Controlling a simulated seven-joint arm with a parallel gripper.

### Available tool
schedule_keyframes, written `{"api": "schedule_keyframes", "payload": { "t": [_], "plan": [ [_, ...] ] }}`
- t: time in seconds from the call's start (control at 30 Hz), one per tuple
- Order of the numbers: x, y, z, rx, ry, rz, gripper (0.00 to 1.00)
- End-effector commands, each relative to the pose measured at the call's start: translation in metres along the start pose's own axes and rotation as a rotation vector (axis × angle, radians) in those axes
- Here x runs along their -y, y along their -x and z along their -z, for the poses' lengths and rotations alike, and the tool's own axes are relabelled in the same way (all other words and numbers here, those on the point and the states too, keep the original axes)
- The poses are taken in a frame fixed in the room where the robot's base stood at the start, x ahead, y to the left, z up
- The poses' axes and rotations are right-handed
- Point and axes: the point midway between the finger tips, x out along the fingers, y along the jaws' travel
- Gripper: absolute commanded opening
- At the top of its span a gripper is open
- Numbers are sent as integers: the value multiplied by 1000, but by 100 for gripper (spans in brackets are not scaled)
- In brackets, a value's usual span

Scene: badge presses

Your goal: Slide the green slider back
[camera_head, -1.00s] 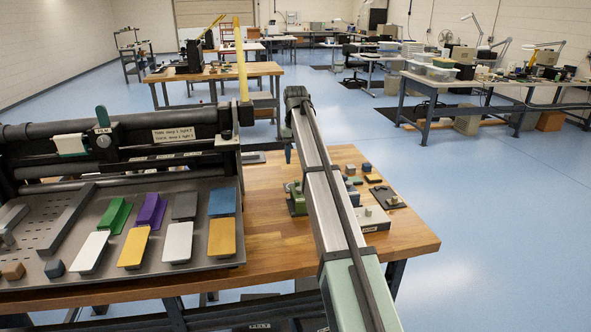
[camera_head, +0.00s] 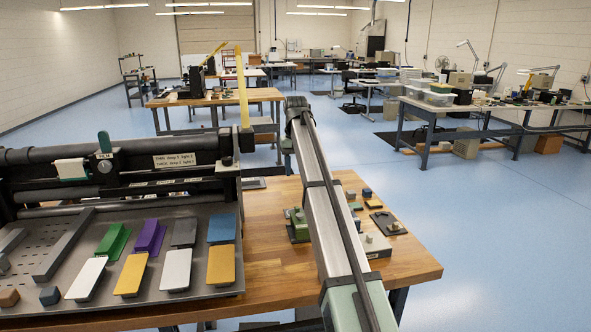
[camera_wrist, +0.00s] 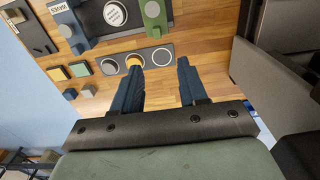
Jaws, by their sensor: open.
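In the wrist view, a green block (camera_wrist: 155,18) with a round grey knob stands at the top edge, cut off by the frame; it looks like the green slider, but I cannot tell for sure. In the head view, a green part (camera_head: 299,224) shows on the wooden table just left of my arm, partly hidden by it. My gripper (camera_wrist: 158,66) is open and empty, its two dark fingers apart above the table. The green block is beyond the fingertips. In the head view I cannot make out my gripper.
A dark plate with round spots (camera_wrist: 110,66) lies by the fingertips. A white-labelled round button (camera_wrist: 115,13) stands left of the green block. A large press (camera_head: 140,165) with coloured paddles, including a green paddle (camera_head: 113,239), fills the left of the table (camera_head: 270,265).

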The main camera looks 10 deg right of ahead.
Motion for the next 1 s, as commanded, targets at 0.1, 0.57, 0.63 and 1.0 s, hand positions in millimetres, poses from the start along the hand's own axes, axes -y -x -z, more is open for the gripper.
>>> {"api": "schedule_keyframes", "payload": {
  "t": [0.1,0.57,0.63,1.0],
  "plan": [
    [0,8,1,-1,0,0,43],
    [0,37,1,-1,0,0,43],
    [0,42,1,-1,0,0,43],
    [0,64,1,0,0,0,43]
  ]
}}
